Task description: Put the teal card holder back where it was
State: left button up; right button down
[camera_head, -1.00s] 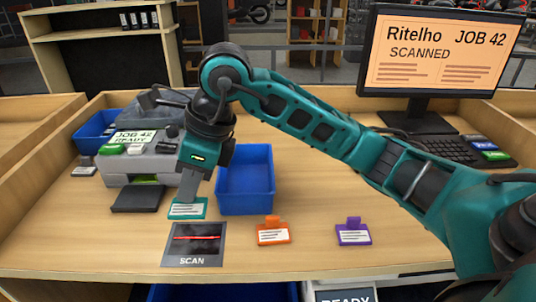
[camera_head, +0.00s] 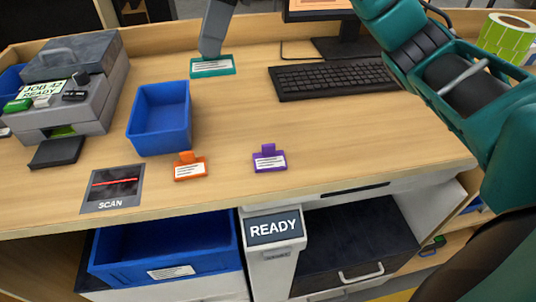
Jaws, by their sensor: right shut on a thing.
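The teal card holder (camera_head: 212,66) with a white label is near the back of the counter, behind and right of the blue bin and left of the monitor. My right gripper (camera_head: 213,46) is shut on its upper edge; only its grey fingers show, the rest is cut off at the top. I cannot tell whether the holder touches the counter. An orange card holder (camera_head: 190,167) and a purple card holder (camera_head: 269,159) lie near the front edge. The scan pad (camera_head: 112,188) is bare, with a red line. My left gripper is out of view.
The blue bin (camera_head: 160,118) is empty. A printer (camera_head: 65,105) stands at the left, a keyboard (camera_head: 331,79) and monitor stand (camera_head: 345,46) at the back right. Counter between bin and keyboard is clear. Below are a blue drawer bin (camera_head: 166,245) and a READY sign (camera_head: 274,228).

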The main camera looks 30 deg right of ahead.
jog(key=shift+s+d+r, duration=0.15)
jog(key=shift+d+r, duration=0.15)
jog(key=shift+d, duration=0.05)
jog(key=shift+s+d+f, duration=0.1)
jog(key=shift+d+f, duration=0.05)
jog(key=shift+d, duration=0.05)
notch_tip(320, 180, down, 16)
jog(key=shift+r+b, duration=0.2)
jog(key=shift+b, duration=0.1)
jog(key=shift+f, duration=2)
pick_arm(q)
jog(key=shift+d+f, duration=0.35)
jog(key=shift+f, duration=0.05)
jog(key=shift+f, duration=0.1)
pick_arm(e)
jog(key=shift+f+b, duration=0.2)
jog(key=shift+b, duration=0.15)
jog(key=c, duration=1.2)
grip_release()
jog(key=shift+r, duration=0.1)
jog(key=shift+c, duration=0.2)
